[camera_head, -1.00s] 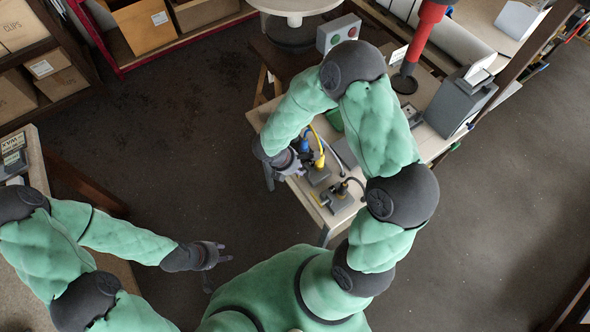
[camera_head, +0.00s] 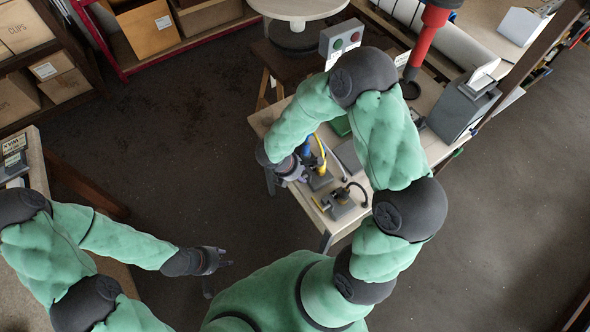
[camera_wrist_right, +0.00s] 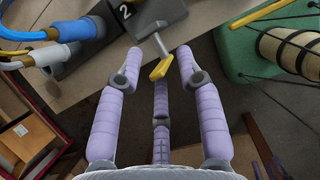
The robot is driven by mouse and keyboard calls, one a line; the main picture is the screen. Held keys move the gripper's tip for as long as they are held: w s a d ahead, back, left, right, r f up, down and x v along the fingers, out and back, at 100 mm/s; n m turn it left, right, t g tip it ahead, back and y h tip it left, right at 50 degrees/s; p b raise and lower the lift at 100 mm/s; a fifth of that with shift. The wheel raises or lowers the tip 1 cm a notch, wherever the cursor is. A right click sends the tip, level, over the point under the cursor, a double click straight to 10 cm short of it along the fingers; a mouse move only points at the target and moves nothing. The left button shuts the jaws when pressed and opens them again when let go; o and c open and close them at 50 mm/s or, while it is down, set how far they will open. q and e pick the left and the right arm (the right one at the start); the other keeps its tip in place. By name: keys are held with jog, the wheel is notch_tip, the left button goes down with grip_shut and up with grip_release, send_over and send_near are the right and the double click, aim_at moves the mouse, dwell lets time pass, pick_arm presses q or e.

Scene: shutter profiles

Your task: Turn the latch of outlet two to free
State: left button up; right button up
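The grey block of outlet two (camera_wrist_right: 98,55), marked with a 2, sits on the bench in the right wrist view. Its latch (camera_wrist_right: 160,68) is a grey lever with a yellow end, pointing towards my right gripper (camera_wrist_right: 160,62). The gripper's three fingers are spread open around the yellow end, with no clear contact. In the head view my right gripper (camera_head: 294,170) is at the bench's left edge, beside the outlets, and the latch is hard to make out. My left gripper (camera_head: 215,260) is open and empty over the floor.
A green holder (camera_wrist_right: 262,50) with a cord roll is to the right. Another grey outlet (camera_head: 338,203) with a dark hose stands nearer on the bench (camera_head: 325,228). A red post (camera_head: 422,50) rises behind.

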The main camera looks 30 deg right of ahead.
jog(key=v, duration=1.1)
jog(key=shift+r, duration=0.35)
jog(key=shift+s, duration=0.1)
